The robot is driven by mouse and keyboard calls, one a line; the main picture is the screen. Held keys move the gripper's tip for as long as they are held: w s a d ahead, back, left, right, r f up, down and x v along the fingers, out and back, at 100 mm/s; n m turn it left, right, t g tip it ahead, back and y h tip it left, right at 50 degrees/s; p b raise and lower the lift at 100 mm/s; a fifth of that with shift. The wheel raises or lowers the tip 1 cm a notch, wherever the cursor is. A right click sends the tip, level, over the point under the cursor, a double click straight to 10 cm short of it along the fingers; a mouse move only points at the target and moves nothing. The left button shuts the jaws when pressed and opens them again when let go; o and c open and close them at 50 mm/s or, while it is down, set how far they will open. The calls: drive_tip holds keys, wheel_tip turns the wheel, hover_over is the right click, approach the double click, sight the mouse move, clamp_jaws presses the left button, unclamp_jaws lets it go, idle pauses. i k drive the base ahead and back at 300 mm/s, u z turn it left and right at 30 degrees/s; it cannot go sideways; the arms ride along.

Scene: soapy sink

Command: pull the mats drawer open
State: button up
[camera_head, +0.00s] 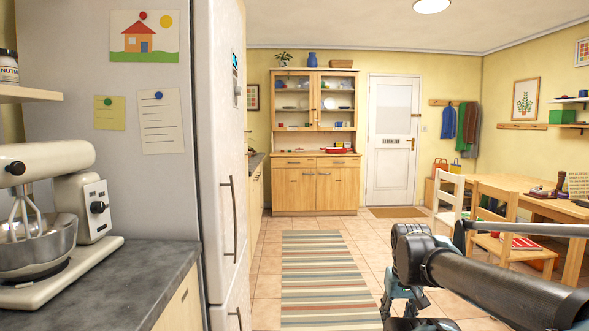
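A wooden dresser (315,192) stands against the far wall, with glass doors above and two shallow drawers side by side under its worktop. The left drawer (295,162) and the right drawer (338,162) both look closed. I see no readable label saying which holds mats. My gripper (405,318) hangs at the bottom, right of centre, far on the near side of the dresser and touching nothing that I can see. Its lower end is cut off by the frame edge, so its fingers cannot be judged.
A striped rug (325,275) lies on the clear tiled floor leading to the dresser. The fridge (222,150) and a counter (130,290) with a mixer (60,215) stand at left. Chairs (497,212) and a table (520,184) stand at right. A white door (392,145) is shut.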

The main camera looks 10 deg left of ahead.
sight(276, 162)
drive_tip(key=u, duration=0.2)
drive_tip(key=i, duration=2.6)
drive_tip(key=u, duration=0.3)
drive_tip(key=i, duration=4.65)
drive_tip(key=z, duration=0.2)
